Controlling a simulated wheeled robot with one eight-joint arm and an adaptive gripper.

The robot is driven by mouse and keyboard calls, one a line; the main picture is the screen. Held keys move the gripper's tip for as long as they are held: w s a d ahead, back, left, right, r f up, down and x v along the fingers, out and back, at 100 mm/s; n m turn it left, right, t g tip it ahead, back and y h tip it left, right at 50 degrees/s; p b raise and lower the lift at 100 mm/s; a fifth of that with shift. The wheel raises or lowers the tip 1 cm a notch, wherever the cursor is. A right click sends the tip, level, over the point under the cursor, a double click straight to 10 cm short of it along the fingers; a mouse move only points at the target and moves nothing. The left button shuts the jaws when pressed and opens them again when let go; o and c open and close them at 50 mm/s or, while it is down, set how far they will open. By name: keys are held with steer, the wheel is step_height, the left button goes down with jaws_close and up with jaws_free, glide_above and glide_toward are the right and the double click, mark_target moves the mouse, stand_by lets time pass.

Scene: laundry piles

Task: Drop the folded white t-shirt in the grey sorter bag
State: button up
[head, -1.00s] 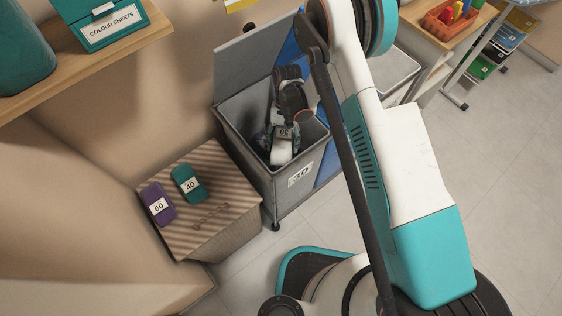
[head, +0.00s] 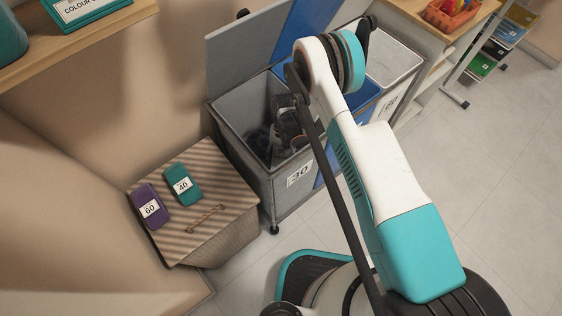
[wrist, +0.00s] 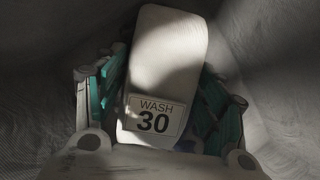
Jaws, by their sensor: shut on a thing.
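The folded white t-shirt (wrist: 168,55) carries a "WASH 30" label and shows in the middle of the wrist view. My gripper (wrist: 158,98) has its fingers on both sides of it and is shut on it. In the head view my gripper (head: 262,143) is down inside the grey sorter bag (head: 240,158), which has a "30" tag on its front and its grey lid raised. The bag's walls surround the shirt in the wrist view. The shirt is hidden or too dark to make out in the head view, and the bag's bottom is not clear.
A blue sorter bag (head: 362,98) and a white one (head: 398,62) stand to the right of the grey one. A striped-lid hamper (head: 190,240) at left holds a purple "60" bundle (head: 150,207) and a green "40" bundle (head: 183,185). A wooden shelf (head: 90,42) juts out upper left.

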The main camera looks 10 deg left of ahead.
mark_target(281, 153)
steer(key=o, duration=1.2)
steer(key=shift+o, duration=0.2)
steer(key=p+v, duration=0.3)
steer(key=v, duration=0.4)
steer(key=shift+w+r, duration=0.1)
steer(key=shift+r, duration=0.2)
steer(key=shift+a, duration=0.1)
